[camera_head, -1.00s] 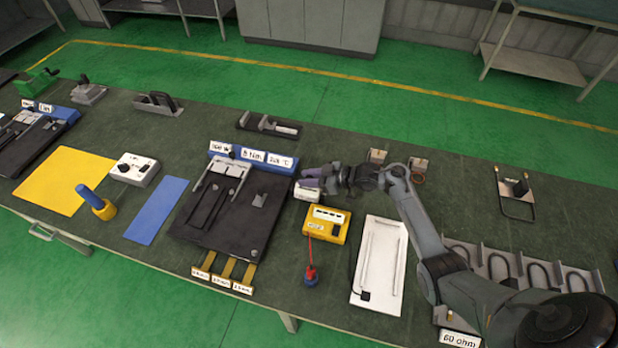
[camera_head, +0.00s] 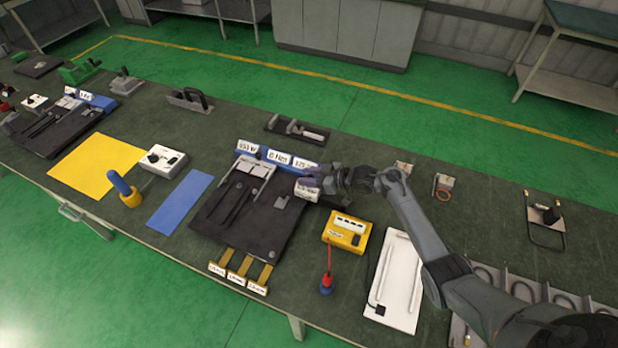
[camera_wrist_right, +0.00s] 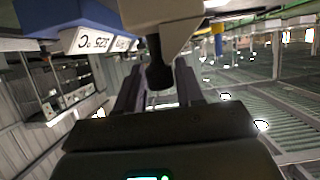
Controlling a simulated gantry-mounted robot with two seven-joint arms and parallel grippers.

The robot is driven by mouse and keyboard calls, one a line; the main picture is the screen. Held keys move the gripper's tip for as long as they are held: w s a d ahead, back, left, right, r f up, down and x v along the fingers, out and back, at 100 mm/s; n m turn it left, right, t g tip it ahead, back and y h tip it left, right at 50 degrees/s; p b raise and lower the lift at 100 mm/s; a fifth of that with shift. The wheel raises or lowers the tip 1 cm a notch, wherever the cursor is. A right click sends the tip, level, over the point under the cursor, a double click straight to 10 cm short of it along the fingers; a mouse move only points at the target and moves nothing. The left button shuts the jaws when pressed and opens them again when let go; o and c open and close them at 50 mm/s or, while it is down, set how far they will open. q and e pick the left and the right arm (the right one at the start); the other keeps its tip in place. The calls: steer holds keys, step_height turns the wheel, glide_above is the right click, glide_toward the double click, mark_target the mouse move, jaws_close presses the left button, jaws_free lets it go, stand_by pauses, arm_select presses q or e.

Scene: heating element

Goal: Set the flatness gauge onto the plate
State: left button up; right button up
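The flatness gauge (camera_head: 307,189) looks like a small pale block with a label. My right gripper (camera_head: 318,181) is shut on it; in the right wrist view its black knob (camera_wrist_right: 158,70) sits between the fingers (camera_wrist_right: 158,88), below the pale body (camera_wrist_right: 160,12). The black plate (camera_head: 228,222) lies in the middle of the bench with a pale bracket and dark bars on it. The gauge is at the plate's back right edge, near the labelled blue panel (camera_head: 276,158). I cannot tell whether it touches anything beneath. My left gripper is not in view.
A yellow meter (camera_head: 347,232) stands right of the plate, with a red-tipped tool (camera_head: 327,284) in front. A white tray (camera_head: 397,285) lies farther right under my forearm. Yellow strips (camera_head: 238,270) stick out at the plate's front. A blue mat (camera_head: 180,202) lies to the left.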

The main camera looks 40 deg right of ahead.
steer(key=shift+o, duration=0.8)
steer(key=shift+w+a, duration=0.1)
steer(key=p+v, duration=0.1)
steer(key=v, duration=1)
